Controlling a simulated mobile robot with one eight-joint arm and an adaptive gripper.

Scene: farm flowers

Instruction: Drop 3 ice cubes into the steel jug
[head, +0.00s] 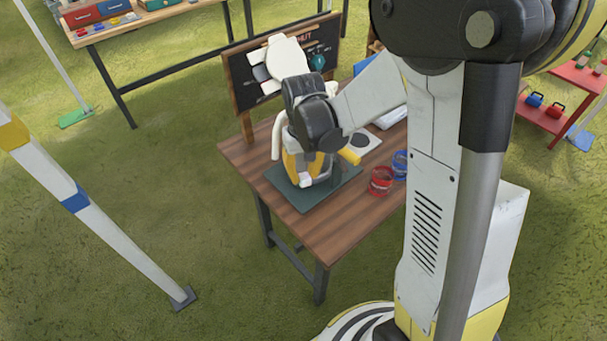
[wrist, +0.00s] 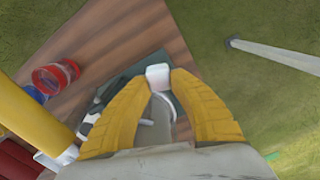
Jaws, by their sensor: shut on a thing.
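My gripper (head: 304,176) has yellow fingers and is shut on a small white ice cube (head: 305,183). In the wrist view, the ice cube (wrist: 158,76) sits between the two fingertips of my gripper (wrist: 159,80). The gripper hangs over a dark green mat (head: 343,188) on the wooden table. A pale grey, rounded shape between the fingers in the wrist view may be the steel jug; the fingers hide most of it, and I cannot tell whether the cube is above its mouth. The jug does not show clearly in the head view. No other ice cubes can be made out.
A red ring-shaped container (head: 381,182) and a blue one (head: 400,164) stand at the table's right side. A chalkboard (head: 240,80) stands at the back. The front of the wooden table (head: 335,232) is clear. A white post (head: 110,225) rises at the left.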

